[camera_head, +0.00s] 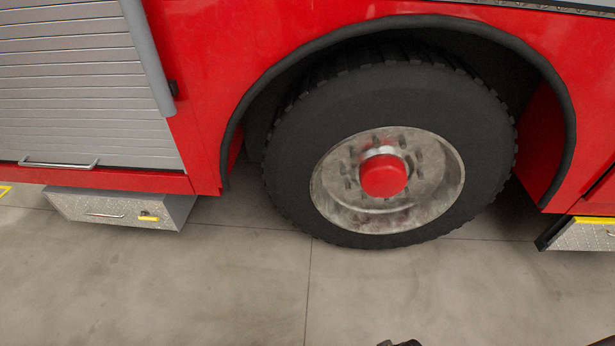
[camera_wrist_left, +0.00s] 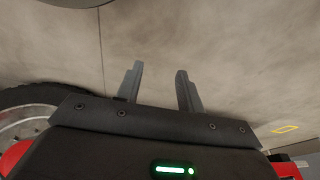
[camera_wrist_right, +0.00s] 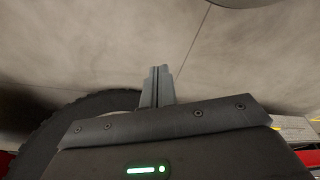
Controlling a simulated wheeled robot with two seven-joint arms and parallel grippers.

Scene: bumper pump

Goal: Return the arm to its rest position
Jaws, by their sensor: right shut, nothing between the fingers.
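My left gripper (camera_wrist_left: 160,85) shows in the left wrist view with its two fingers apart and nothing between them. My right gripper (camera_wrist_right: 158,70) shows in the right wrist view with its fingers together and nothing held. Both point out over bare concrete floor. In the head view neither gripper shows; only a small dark piece (camera_head: 399,343) pokes in at the bottom edge, too little to tell what it is.
A red fire truck (camera_head: 205,60) fills the back of the head view. Its large black wheel (camera_head: 290,140) has a red hub (camera_head: 383,176). A metal step box (camera_head: 120,207) with a yellow latch sits low at the left. The concrete floor (camera_head: 230,290) in front is clear.

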